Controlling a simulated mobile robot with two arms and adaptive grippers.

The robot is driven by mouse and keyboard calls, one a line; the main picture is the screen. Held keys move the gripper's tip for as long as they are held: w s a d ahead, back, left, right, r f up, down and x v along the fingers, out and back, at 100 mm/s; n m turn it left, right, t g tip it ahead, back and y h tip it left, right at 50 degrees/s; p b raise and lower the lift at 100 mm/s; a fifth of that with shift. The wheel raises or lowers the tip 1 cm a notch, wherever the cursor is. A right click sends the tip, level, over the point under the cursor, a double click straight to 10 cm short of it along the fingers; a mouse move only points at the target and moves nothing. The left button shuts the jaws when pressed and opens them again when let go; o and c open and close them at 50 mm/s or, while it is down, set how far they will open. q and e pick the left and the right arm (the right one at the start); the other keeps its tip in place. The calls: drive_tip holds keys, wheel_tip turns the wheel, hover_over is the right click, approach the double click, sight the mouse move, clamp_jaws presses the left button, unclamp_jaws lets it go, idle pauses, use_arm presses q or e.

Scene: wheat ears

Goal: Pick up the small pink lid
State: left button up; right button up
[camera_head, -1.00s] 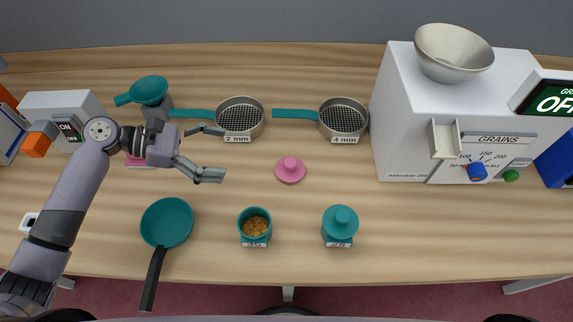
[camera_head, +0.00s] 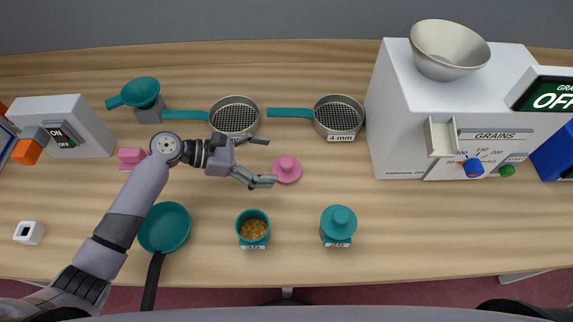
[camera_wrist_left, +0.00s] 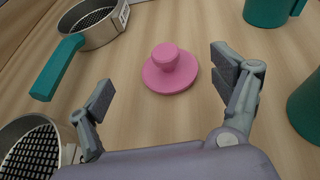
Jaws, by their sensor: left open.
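The small pink lid (camera_head: 287,170) lies flat on the wooden table, with its round knob on top. It also shows in the left wrist view (camera_wrist_left: 170,70), just beyond and between the fingertips. My left gripper (camera_head: 268,161) is open and empty, just to the left of the lid in the head view. In the left wrist view the two fingers (camera_wrist_left: 165,82) stand wide apart, with the lid clear of both. My right gripper is not in view.
Two sieves, 2 mm (camera_head: 234,117) and 4 mm (camera_head: 338,118), lie behind the lid. A teal cup of grains (camera_head: 253,228) and a lidded teal cup (camera_head: 338,225) stand in front. A white grain machine (camera_head: 405,110) stands at right. A teal pan (camera_head: 165,228) lies at front left.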

sight(286, 162)
use_arm(q)
drive_tip(key=shift+s+d, duration=0.1)
drive_tip(key=shift+d, duration=0.35)
drive_tip(key=p+x, duration=0.1)
drive_tip(key=x, duration=0.2)
drive_tip(key=shift+s+d+p, duration=0.2)
drive_tip(key=shift+d+p, duration=0.15)
drive_tip(key=shift+d+f, duration=0.2)
drive_tip(key=shift+d, duration=0.2)
drive_tip(key=shift+a, duration=0.1)
drive_tip(key=c, duration=1.5)
drive_tip(key=shift+o, duration=0.2)
